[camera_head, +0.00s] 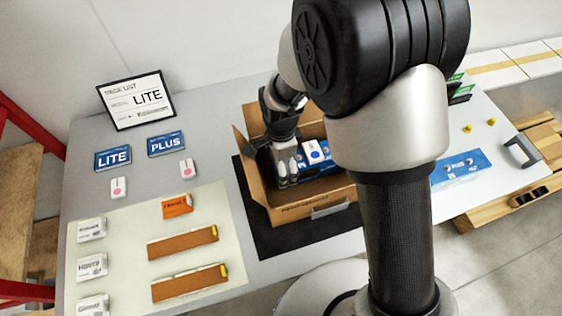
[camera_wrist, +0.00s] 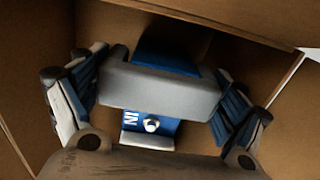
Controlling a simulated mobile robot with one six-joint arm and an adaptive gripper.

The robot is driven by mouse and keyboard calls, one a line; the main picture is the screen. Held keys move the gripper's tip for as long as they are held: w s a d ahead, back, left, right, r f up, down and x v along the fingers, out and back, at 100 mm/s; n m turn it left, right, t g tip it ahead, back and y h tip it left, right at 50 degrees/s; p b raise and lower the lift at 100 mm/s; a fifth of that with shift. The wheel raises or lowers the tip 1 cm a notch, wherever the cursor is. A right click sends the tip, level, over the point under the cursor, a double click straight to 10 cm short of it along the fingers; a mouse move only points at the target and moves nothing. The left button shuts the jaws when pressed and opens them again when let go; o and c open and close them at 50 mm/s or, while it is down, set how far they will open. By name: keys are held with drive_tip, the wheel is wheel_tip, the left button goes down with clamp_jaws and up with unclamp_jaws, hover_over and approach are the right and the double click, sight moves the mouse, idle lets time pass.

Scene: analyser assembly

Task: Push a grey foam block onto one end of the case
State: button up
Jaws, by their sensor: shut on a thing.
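The blue case (camera_head: 298,178) lies inside an open cardboard box (camera_head: 300,213) on the table. My gripper (camera_head: 284,165) reaches down into the box at the case's left end. In the wrist view my gripper (camera_wrist: 158,100) is shut on a grey foam block (camera_wrist: 160,90), with a finger at each side. The block is U-shaped and lies across the blue case (camera_wrist: 150,130), which shows on both sides of it. Whether the block is fully seated cannot be told.
The box walls stand close around my gripper, with a raised flap at the left. The box sits on a dark mat (camera_head: 262,240). To the left are orange-brown strips (camera_head: 183,243), small packets and LITE and PLUS cards. A blue panel (camera_head: 460,167) lies right of my arm.

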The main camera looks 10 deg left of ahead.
drive_tip(key=o, duration=0.6)
drive_tip(key=shift+w, duration=0.1)
drive_tip(key=shift+o, duration=0.2)
drive_tip(key=shift+r, duration=0.1)
drive_tip(key=shift+r+p, duration=2.7)
drive_tip(key=shift+r, duration=0.75)
drive_tip(key=shift+r, duration=0.1)
